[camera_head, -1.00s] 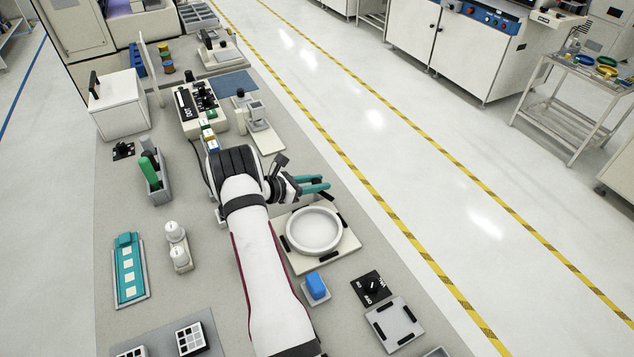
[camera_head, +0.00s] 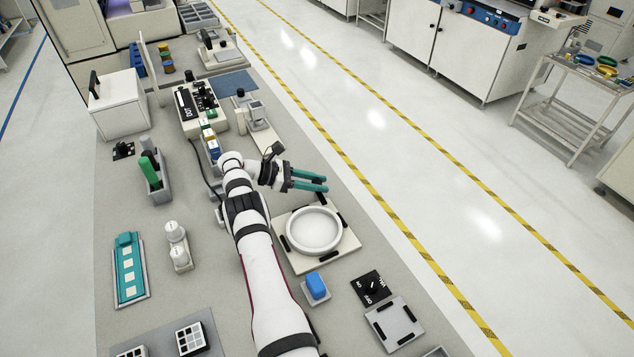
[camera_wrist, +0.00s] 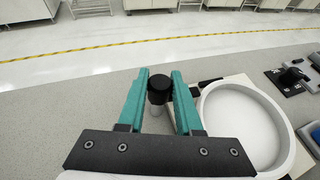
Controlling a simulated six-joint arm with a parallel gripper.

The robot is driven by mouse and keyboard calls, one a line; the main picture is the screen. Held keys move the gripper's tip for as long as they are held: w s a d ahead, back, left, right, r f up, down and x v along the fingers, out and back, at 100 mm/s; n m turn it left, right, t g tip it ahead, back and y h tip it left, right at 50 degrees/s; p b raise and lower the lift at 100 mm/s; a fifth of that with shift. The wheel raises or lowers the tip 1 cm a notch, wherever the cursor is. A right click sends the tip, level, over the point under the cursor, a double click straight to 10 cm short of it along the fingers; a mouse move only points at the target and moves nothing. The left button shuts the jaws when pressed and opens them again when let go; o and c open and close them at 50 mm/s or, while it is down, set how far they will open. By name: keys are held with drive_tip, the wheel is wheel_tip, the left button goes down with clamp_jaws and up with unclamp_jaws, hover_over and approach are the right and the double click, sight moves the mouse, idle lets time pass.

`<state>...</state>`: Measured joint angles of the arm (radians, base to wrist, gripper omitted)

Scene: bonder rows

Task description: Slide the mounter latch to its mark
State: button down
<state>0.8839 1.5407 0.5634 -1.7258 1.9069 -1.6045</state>
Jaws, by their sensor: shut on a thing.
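My gripper (camera_head: 327,183), with two teal fingers, reaches over the right side of the bench, just above the round white dish in the head view. In the wrist view the gripper (camera_wrist: 160,77) is closed around a black knob (camera_wrist: 158,86) on a pale post, near the fingertips. I take this knob to be the mounter latch, but I cannot tell for sure. The knob is not discernible in the head view. No mark for it can be made out.
The white dish (camera_head: 314,229) sits on a pale plate (camera_head: 345,243) with black pads, close beside the fingers. A blue block (camera_head: 316,285) and a black dial (camera_head: 372,288) lie nearer. A small stand (camera_head: 254,113) is farther up.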

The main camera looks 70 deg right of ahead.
drive_tip(key=c, duration=0.6)
unclamp_jaws()
wheel_tip(320, 180, up, 4)
drive_tip(key=shift+r, duration=0.2)
drive_tip(key=s+a+r, duration=0.3)
drive_tip(key=s+r, duration=0.4)
drive_tip(key=s, duration=0.5)
drive_tip(key=n+t+h, duration=0.5)
drive_tip(key=n, duration=0.1)
approach(317, 180)
drive_tip(key=x, duration=1)
drive_tip(key=shift+f, duration=0.15)
